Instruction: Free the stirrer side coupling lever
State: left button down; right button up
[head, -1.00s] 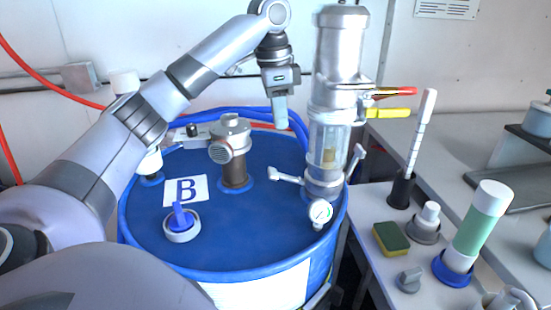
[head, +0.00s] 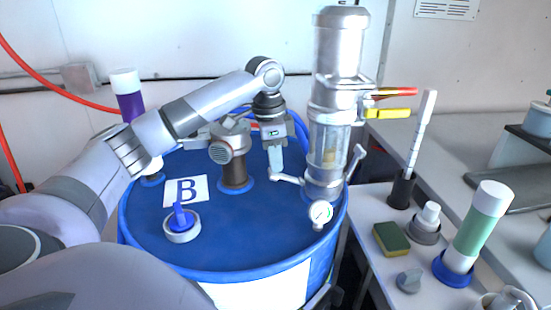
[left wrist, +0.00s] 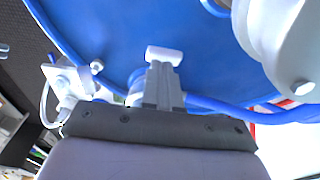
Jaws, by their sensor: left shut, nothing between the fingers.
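The silver coupling column (head: 326,150) stands on the blue drum, with a lever on each side near its base. The stirrer-side lever (head: 288,179) sticks out left, toward the grey stirrer motor (head: 231,143). The other lever (head: 356,160) points up and right. My left gripper (head: 276,172) is shut and empty, pointing down with its tips close to the left lever's outer end. I cannot tell if they touch. In the left wrist view the shut fingers (left wrist: 163,75) end at a pale block; I cannot tell whether this is the lever's end. My right gripper is out of view.
A round gauge (head: 320,212) sits at the column's front. A blue-handled cap (head: 182,222) is on the drum lid (head: 240,240). Red and yellow handles (head: 388,113) jut right from the column. The right-hand bench holds a sponge (head: 391,238) and bottles.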

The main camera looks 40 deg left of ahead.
pick_arm(q)
jog(key=shift+s+a+f+t+h+b, duration=0.15)
jog(key=shift+f+t+h+b, duration=0.15)
jog(key=shift+f+b, duration=0.25)
jog(key=shift+t+b, duration=0.3)
jog(key=shift+b, duration=0.05)
jog(key=shift+s+r+h, duration=0.1)
jog(key=shift+r+h, duration=0.1)
jog(key=shift+h, duration=0.2)
jog(key=shift+t, duration=0.3)
jog(key=shift+r, duration=0.15)
